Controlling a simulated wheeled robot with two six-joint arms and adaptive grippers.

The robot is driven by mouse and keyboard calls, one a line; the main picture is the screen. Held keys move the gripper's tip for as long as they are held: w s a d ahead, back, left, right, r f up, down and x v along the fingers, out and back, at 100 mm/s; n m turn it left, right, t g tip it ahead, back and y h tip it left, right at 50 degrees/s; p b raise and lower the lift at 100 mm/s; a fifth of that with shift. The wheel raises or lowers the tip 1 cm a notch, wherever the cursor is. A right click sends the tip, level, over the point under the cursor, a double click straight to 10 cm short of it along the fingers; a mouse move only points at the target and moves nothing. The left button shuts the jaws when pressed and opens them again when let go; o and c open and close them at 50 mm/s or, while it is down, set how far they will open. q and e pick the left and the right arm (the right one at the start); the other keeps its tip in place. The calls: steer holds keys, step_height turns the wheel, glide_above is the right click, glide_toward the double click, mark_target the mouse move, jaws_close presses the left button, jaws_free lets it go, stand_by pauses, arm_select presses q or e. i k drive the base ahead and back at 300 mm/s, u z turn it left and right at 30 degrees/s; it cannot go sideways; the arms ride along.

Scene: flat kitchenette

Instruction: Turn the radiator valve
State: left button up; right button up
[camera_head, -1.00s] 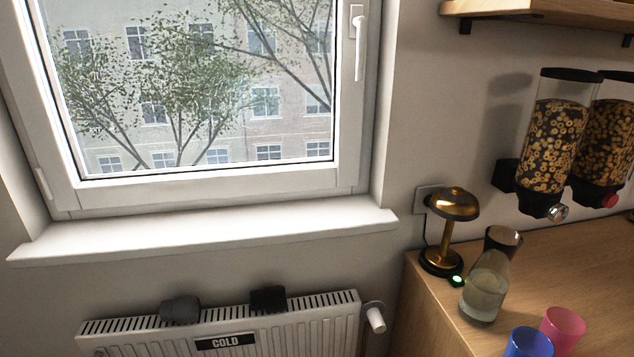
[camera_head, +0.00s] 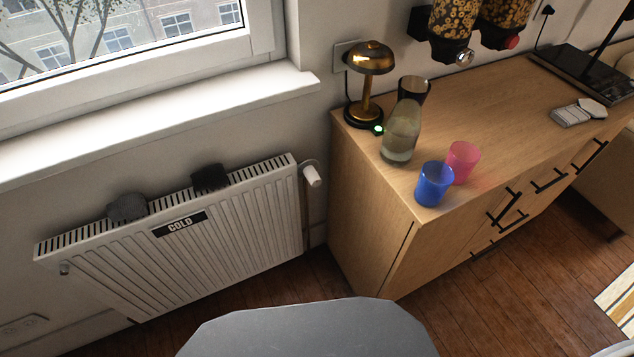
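The white radiator (camera_head: 200,242) hangs on the wall below the window sill. It bears a black label reading COLD. Its valve (camera_head: 312,177), a white knob, sticks out at the radiator's upper right end, in the gap beside the wooden cabinet. A pipe runs down below the valve. Neither of my grippers shows in the head view, and nothing touches the valve.
The wooden cabinet (camera_head: 377,219) stands right of the valve. On it are a brass lamp (camera_head: 372,59), a carafe (camera_head: 401,133), a blue cup (camera_head: 434,184) and a pink cup (camera_head: 463,161). Two dark items lie on the radiator. Wooden floor shows in front.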

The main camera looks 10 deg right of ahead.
mark_target(312, 176)
steer(key=u, duration=2.3)
steer(key=k, duration=1.75)
steer(key=z, duration=2.3)
steer(key=i, duration=1)
